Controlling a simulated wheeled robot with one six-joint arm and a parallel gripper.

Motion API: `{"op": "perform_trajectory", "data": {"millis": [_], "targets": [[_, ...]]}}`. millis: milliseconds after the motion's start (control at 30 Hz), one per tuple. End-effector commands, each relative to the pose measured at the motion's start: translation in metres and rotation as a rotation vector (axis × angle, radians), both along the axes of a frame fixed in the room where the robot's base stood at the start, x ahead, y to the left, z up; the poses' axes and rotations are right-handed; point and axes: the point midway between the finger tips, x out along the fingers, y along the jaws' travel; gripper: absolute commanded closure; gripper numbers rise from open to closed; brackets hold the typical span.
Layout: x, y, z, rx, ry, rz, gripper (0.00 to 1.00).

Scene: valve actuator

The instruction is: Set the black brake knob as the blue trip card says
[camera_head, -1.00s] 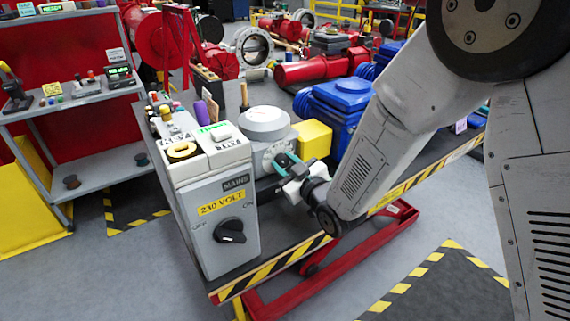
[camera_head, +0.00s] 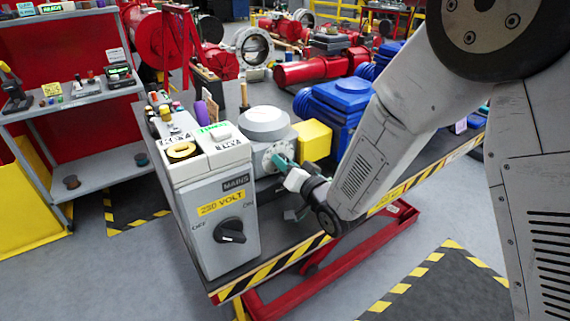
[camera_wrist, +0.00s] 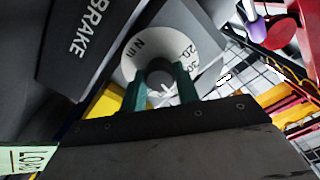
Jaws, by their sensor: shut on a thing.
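My gripper (camera_head: 282,161) is at the dial on the front of the grey round-topped actuator (camera_head: 265,125). In the wrist view my gripper's green fingers (camera_wrist: 161,84) are shut on a small knob (camera_wrist: 160,93) at the middle of a white dial (camera_wrist: 130,64). The dial reads "N m" with 20 and 30 on its right side. The fingers and palm hide much of the knob and the lower dial, and I cannot read a pointer. A dark plate (camera_wrist: 75,65) lettered BRAKE is at the upper left. I cannot make out a blue trip card.
A grey MAINS 230 VOLT box (camera_head: 215,215) with a black rotary switch (camera_head: 230,231) stands close left of my gripper. A yellow block (camera_head: 314,140) and a blue actuator (camera_head: 340,105) are to the right. The bench edge (camera_head: 290,256) has hazard stripes.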

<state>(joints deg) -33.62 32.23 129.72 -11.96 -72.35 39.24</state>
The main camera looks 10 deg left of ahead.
Motion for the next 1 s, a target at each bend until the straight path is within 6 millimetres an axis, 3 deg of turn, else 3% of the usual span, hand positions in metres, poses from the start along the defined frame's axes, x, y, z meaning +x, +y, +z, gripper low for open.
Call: {"op": "perform_trajectory", "data": {"millis": [500,1000], "targets": [[0.0000,-0.0007,-0.0010,0.294,0.297,-0.001,0.92],[0.0001,-0.0009,-0.0012,0.393,0.395,-0.002,0.92]]}}
